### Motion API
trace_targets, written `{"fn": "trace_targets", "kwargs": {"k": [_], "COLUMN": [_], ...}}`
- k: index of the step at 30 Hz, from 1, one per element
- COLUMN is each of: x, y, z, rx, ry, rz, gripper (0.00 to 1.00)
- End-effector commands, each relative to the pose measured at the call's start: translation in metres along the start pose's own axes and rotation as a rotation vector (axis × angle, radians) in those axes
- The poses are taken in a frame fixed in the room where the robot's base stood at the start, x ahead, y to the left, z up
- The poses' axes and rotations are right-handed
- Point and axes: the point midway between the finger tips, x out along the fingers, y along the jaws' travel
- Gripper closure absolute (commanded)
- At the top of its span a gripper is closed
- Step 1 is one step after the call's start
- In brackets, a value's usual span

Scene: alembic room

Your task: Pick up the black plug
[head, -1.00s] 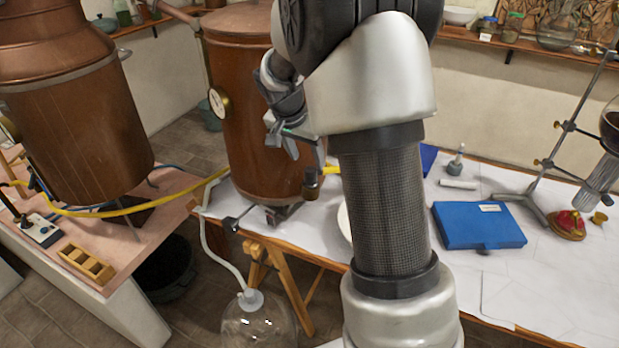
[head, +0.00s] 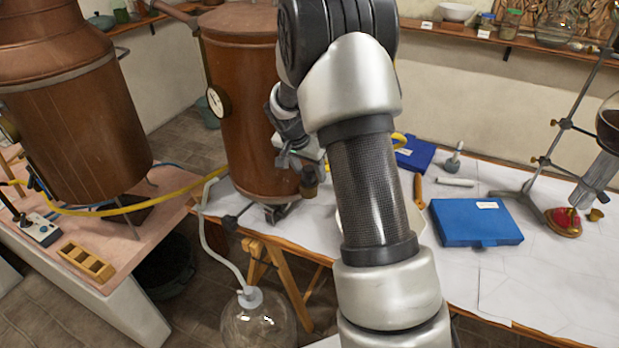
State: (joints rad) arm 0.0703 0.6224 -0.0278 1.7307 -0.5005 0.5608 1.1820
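My gripper (head: 290,163) is in front of the copper still (head: 240,125), pointing down, above the white-covered table. Its two small fingers look apart, with nothing seen between them. No object stands out clearly as the black plug. A small dark block (head: 230,222) on a thin rod shows at the table's left edge, below and left of my gripper; I cannot tell if it is the plug. My arm hides part of the table behind it.
A blue case (head: 476,222), a second blue box (head: 414,153) and a metal stand (head: 545,165) are on the table (head: 520,280). A yellow hose (head: 125,209) runs to the left bench. A glass flask (head: 258,318) stands below the table's front edge.

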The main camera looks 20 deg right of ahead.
Motion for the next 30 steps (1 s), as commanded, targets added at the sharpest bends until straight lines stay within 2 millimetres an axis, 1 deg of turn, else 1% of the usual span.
{"fn": "trace_targets", "kwargs": {"k": [1, 3, 6, 14, 19, 23, 30], "x": [0.000, 0.000, 0.000, -0.001, -0.010, -0.025, -0.063], "y": [0.000, 0.000, 0.000, 0.000, 0.000, 0.000, -0.001], "z": [0.000, 0.000, 0.000, 0.000, -0.004, -0.011, -0.027], "rx": [0.000, 0.000, 0.000, 0.000, 0.003, 0.002, 0.002], "ry": [0.000, 0.000, 0.000, 0.000, 0.001, 0.002, 0.003], "rz": [0.000, 0.000, 0.000, 0.000, -0.001, -0.002, -0.003], "gripper": [0.60, 0.71, 0.87, 0.87, 0.87, 0.87, 0.87]}}
